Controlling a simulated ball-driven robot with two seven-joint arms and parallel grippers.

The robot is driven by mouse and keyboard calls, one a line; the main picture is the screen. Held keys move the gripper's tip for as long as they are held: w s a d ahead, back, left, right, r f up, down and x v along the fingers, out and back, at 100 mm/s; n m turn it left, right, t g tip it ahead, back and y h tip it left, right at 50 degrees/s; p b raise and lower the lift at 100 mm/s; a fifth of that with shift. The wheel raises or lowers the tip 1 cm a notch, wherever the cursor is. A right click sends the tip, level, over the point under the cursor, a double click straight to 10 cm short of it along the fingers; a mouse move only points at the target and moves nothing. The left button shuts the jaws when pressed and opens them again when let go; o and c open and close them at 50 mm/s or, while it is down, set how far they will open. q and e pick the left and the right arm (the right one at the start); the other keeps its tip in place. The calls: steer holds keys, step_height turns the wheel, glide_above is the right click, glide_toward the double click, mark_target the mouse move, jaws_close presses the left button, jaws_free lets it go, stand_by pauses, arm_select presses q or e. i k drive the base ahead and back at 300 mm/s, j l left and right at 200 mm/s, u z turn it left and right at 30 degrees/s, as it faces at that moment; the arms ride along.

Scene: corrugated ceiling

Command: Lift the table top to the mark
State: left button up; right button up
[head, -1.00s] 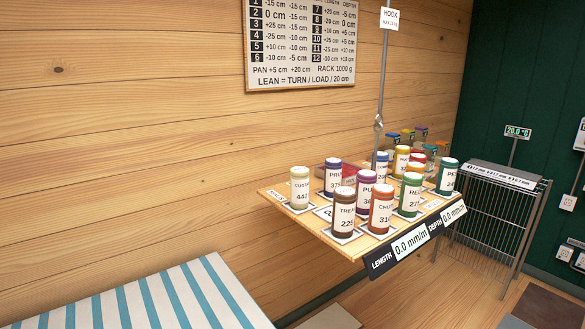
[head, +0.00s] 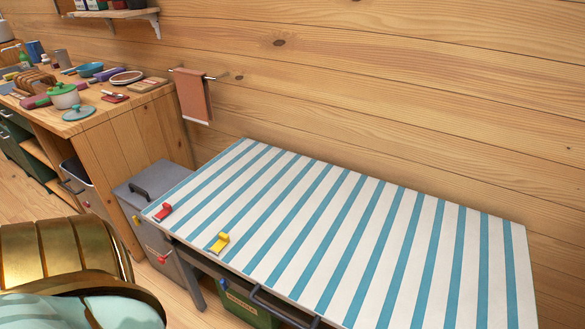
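The table top (head: 337,223) is covered in blue and white stripes and stands against the wooden wall, filling the middle and right of the head view. A red clip-like piece (head: 163,211) and a yellow one (head: 219,242) sit at its left front edge. A dark bar handle (head: 283,308) runs along the front edge. I cannot see a height mark. Gold and pale green parts at the lower left look like mine. Neither gripper shows.
A grey bin (head: 150,190) with a handle stands left of the table. A brown towel (head: 194,98) hangs on the wall. A green crate (head: 245,305) is under the table.

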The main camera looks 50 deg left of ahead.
mark_target(346, 249)
steer(key=u, duration=1)
steer(key=k+l, duration=0.1)
steer(key=j+z, duration=0.45)
steer(key=j, duration=0.55)
steer(key=z, duration=0.4)
steer(key=l+z, duration=0.15)
steer(key=z, duration=0.6)
steer(key=i+z, duration=0.1)
steer(key=z, duration=0.25)
steer(key=u, duration=1.75)
